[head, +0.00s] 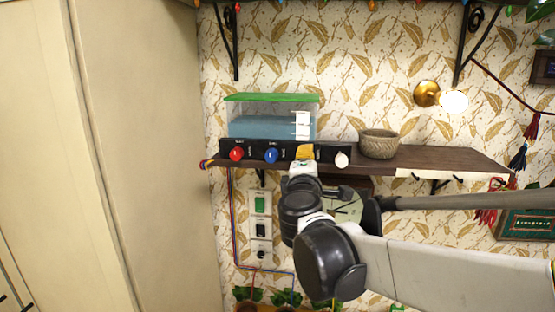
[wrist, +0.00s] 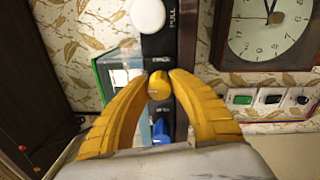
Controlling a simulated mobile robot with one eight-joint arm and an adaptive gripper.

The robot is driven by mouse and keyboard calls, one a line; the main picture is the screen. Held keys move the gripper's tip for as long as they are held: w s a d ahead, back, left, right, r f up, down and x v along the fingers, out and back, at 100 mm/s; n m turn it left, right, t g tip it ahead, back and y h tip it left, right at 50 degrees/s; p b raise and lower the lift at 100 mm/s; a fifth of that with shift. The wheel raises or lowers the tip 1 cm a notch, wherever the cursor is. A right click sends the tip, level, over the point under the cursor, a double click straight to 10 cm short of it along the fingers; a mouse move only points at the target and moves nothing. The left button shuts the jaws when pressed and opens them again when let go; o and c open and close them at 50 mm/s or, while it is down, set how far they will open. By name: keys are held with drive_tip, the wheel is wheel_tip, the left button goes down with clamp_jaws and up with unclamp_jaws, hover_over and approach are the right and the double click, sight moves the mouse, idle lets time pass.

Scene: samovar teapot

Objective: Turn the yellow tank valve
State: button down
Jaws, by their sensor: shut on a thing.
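The yellow valve (wrist: 158,87) is a small round knob on a black panel, between a white knob (wrist: 148,15) and a blue knob (wrist: 161,130) in the wrist view. My gripper (wrist: 158,78) has yellow fingers closed around the yellow valve, with one fingertip on each side of it. The tank (head: 270,118), clear with a green lid and blue water, stands behind the panel on the shelf.
A red knob (head: 236,154) is at the panel's left end. A woven bowl (head: 378,143) stands on the wooden shelf (head: 450,160) to the right. A clock (wrist: 268,30) and switches (wrist: 270,100) are on the wall below. A tall cabinet (head: 140,150) stands at left.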

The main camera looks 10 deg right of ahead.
idle(0.5)
drive_tip(key=c, duration=1.1)
unclamp_jaws()
drive_tip(key=v, duration=1.2)
drive_tip(key=shift+d+f, duration=0.1)
